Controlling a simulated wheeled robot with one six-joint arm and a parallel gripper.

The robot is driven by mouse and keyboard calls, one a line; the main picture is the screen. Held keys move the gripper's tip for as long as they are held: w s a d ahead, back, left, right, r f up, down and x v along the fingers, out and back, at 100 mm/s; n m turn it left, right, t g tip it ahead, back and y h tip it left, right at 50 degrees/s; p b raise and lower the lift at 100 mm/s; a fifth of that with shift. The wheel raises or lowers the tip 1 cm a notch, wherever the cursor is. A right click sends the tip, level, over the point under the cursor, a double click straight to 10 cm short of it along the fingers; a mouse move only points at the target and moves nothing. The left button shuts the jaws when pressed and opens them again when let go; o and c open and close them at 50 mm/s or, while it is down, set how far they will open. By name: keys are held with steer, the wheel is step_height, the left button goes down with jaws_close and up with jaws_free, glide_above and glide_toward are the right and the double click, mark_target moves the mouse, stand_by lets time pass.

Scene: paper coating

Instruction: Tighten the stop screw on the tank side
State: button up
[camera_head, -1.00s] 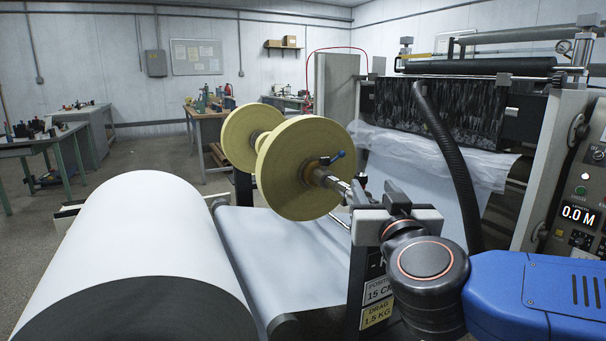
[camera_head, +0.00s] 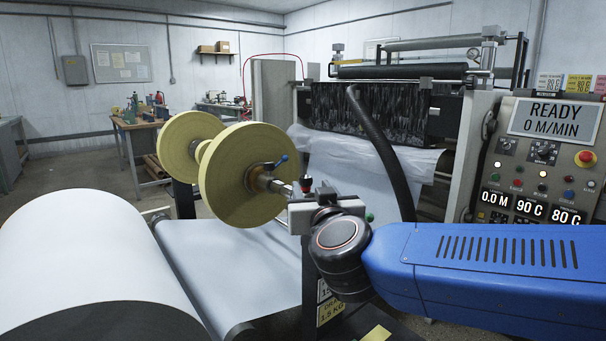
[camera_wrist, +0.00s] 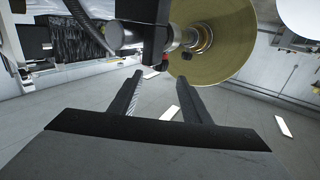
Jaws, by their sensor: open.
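A yellow double-flanged spool (camera_head: 243,175) sits on a metal shaft above the white web, with its shaft end toward a stand topped by a grey block (camera_head: 350,206). A blue-handled lever (camera_head: 281,160) and a red-and-black knob (camera_head: 305,184) are near the shaft end, and a green knob (camera_head: 369,217) is at the block's right. I cannot tell which is the stop screw. In the wrist view, my gripper (camera_wrist: 158,94) is open and empty, its fingers pointing toward the floor below the shaft and spool flange (camera_wrist: 215,45). My wrist hides the fingers in the head view.
A large white paper roll (camera_head: 85,250) fills the front left, with the web (camera_head: 225,260) running beside the stand. A black hose (camera_head: 385,150) hangs in front of the coating machine. The control panel (camera_head: 535,165) reads 0 M/MIN. Work tables stand at the back left.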

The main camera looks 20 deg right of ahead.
steer(key=w+d, duration=0.1)
steer(key=w, duration=1.1)
steer(key=shift+d, duration=0.4)
steer(key=shift+w, duration=0.1)
steer(key=c, duration=1)
